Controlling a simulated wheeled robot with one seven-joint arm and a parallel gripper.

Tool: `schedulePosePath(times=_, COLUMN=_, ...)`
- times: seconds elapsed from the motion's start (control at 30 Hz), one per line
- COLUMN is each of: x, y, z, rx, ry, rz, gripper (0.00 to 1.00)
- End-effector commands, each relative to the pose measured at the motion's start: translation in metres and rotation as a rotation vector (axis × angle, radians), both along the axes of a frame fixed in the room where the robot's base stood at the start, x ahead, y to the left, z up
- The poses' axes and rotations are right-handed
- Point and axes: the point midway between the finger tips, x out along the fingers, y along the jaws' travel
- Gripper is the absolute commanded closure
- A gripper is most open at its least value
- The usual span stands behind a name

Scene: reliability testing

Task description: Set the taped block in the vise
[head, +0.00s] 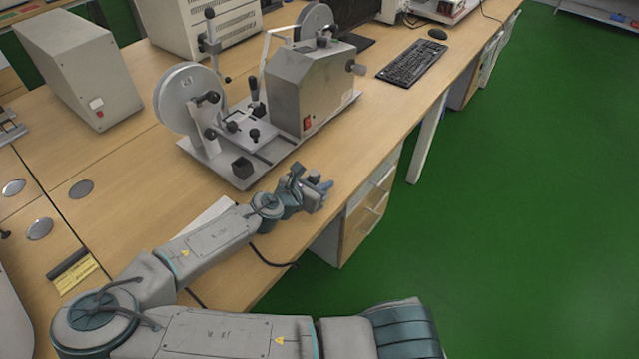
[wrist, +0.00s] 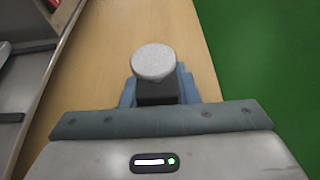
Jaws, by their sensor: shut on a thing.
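My gripper (head: 322,188) is over the right edge of the wooden bench, in front of the grey machine. In the wrist view its blue fingers (wrist: 158,88) are shut on a dark block (wrist: 157,94). A round, speckled whitish piece (wrist: 153,62) shows at the far end of the block, and I cannot tell whether this is its tape. I cannot pick out a vise for certain. The machine (head: 305,88) has a metal base with clamps, knobs and a small black block (head: 242,167) at its front corner.
The wooden bench (head: 125,165) has bare room left of the machine. A reel (head: 188,97) stands on the machine's left side. A beige box (head: 80,70), a keyboard (head: 412,65) and a mouse (head: 438,34) sit farther back. Green floor (head: 500,210) lies beyond the bench's right edge.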

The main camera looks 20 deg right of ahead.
Motion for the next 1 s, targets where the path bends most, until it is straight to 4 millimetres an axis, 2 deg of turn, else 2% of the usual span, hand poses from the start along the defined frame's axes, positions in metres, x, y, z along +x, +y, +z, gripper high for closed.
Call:
schedulePosePath(times=0.37, x=0.0, y=0.0, z=-0.004, rx=-0.001, ry=-0.001, rz=0.0, gripper=1.0)
schedulePosePath(times=0.4, x=0.0, y=0.0, z=-0.004, rx=-0.001, ry=-0.001, rz=0.0, gripper=0.67)
schedulePosePath(times=0.47, x=0.0, y=0.0, z=-0.004, rx=0.001, ry=-0.001, rz=0.0, gripper=0.51)
schedulePosePath(times=0.83, x=0.0, y=0.0, z=0.0, rx=0.002, ry=-0.003, rz=0.0, gripper=0.51)
schedulePosePath(times=1.0, x=-0.01, y=0.014, z=0.006, rx=0.001, ry=-0.001, rz=0.004, gripper=0.51)
